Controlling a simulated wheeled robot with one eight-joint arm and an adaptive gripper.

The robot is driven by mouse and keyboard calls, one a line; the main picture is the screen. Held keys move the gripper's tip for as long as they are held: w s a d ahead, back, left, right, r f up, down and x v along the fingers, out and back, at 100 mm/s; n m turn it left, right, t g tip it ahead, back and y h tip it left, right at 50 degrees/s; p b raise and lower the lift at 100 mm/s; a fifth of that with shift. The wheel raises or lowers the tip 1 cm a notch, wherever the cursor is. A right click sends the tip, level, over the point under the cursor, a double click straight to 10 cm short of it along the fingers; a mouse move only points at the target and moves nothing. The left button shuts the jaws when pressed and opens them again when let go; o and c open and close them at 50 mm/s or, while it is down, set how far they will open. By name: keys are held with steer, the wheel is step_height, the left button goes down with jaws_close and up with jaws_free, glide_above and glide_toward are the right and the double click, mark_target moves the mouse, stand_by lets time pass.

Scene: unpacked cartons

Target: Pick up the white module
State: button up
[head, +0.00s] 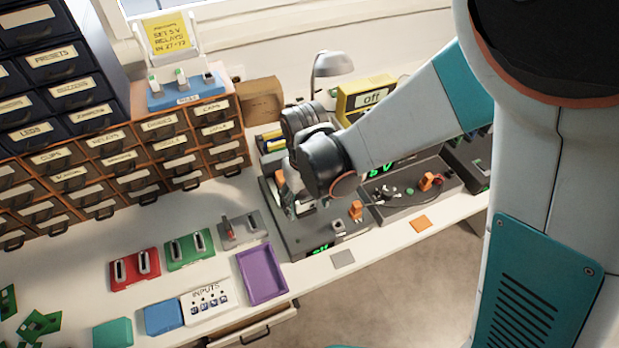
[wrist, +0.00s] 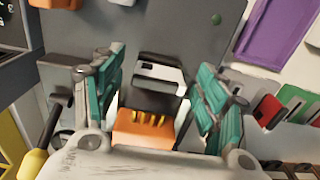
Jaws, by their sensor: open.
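A small white module (wrist: 160,72) with dark parts lies on a grey panel in the wrist view. My gripper (wrist: 158,66) is open, with its teal-padded fingers to the left and right of the module and a gap on each side. An orange block with yellow prongs (wrist: 145,128) sits closer to my palm, between the fingers. In the head view my gripper (head: 292,192) is down over the left part of the grey device (head: 325,231). My arm and gripper hide most of that spot, so the module cannot be made out clearly there.
An orange part (head: 355,210) and a small grey switch (head: 338,227) stand on the device close to my gripper. A purple tray (head: 262,273) lies to its left. A second grey device (head: 410,195) with a cable stands to the right. Drawer cabinets (head: 160,150) fill the left rear.

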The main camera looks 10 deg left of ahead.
mark_target(306, 200)
steer(key=shift+f, duration=0.5)
steer(key=c, duration=1.1)
steer(key=shift+r, duration=0.1)
steer(key=shift+r, duration=0.1)
step_height(306, 200, up, 20)
steer(key=p, duration=1.4)
steer(key=shift+c, duration=0.2)
